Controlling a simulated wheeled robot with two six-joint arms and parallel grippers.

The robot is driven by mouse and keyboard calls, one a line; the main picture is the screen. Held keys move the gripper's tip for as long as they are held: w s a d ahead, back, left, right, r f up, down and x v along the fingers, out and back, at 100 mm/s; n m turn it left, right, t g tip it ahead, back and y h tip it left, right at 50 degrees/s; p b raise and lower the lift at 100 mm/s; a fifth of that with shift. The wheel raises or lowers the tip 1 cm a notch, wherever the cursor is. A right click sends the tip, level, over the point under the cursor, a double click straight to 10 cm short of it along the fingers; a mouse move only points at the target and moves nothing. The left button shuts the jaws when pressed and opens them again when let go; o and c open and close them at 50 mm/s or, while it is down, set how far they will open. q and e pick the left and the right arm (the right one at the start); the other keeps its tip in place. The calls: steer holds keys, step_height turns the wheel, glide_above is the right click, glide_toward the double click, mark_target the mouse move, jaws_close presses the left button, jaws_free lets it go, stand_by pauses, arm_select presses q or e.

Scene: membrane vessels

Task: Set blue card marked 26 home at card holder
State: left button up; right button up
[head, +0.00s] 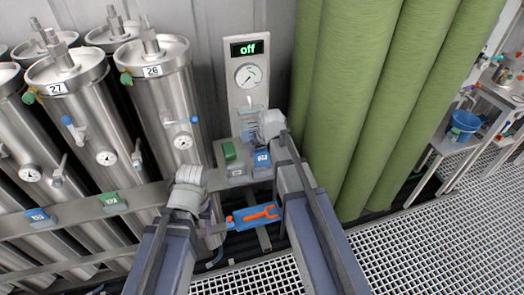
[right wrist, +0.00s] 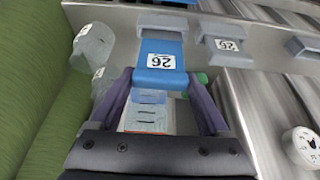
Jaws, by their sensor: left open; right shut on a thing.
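The blue card marked 26 (right wrist: 160,62) is between the two fingers of my right gripper (right wrist: 161,82), which is shut on it. Its label reads upside down in the right wrist view. In the head view the blue card (head: 262,158) is at the ledge under the gauge panel, beside a green card (head: 229,151). A grey holder piece (right wrist: 168,21) lies right at the card's far end; I cannot tell if the card is seated. A grey slot labelled 26 (right wrist: 226,44) is beside it. My left gripper (head: 205,213) is open near a blue tray, its fingers barely visible.
The blue tray (head: 237,219) with an orange tool lies below the ledge. Steel vessels (head: 180,105) stand left, behind a rail (head: 75,213) with blue and green cards. Green columns (head: 335,110) rise close at right. A panel (head: 247,80) reads off. Grating (head: 420,250) is clear.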

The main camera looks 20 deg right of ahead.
mark_target(262, 159)
steer(key=shift+f+b, duration=2.2)
steer(key=shift+f, duration=0.2)
steer(key=shift+f, duration=0.15)
steer(key=o, duration=1.2)
steer(key=shift+c, duration=0.2)
steer(key=p+v, duration=0.7)
steer(key=v, duration=0.1)
steer(key=shift+f, duration=0.1)
